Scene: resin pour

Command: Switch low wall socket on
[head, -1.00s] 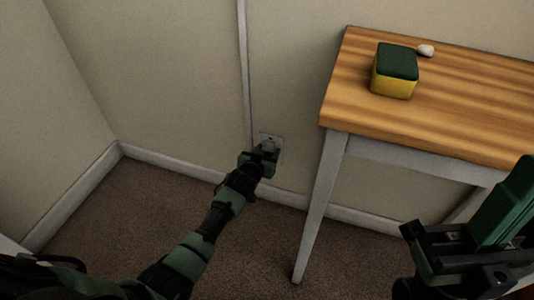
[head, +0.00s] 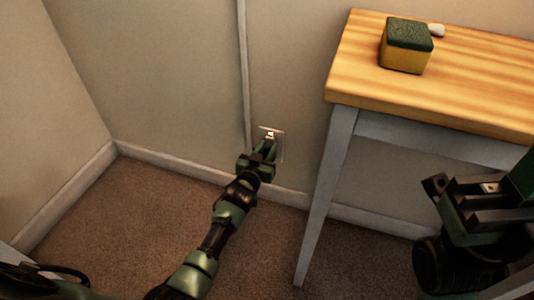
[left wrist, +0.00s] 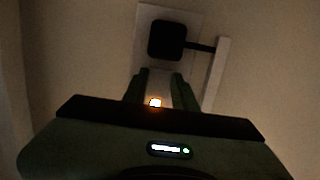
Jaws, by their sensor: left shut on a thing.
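The low wall socket (head: 279,146) is a pale plate on the back wall, just above the skirting board and left of the table leg. In the left wrist view its plate (left wrist: 190,17) carries a black plug-like block (left wrist: 167,40). My left gripper (head: 264,151) reaches the socket. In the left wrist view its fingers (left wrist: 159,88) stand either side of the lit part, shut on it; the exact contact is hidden. My right gripper (head: 465,187) is at the right, away from the socket; its jaws are unclear.
A wooden-topped table (head: 470,85) with grey legs stands right of the socket, close to my left arm. On it are a green-and-yellow sponge-like block (head: 405,50) and a small white object (head: 436,30). A vertical pale strip (head: 243,70) runs down the wall. Carpet at left is clear.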

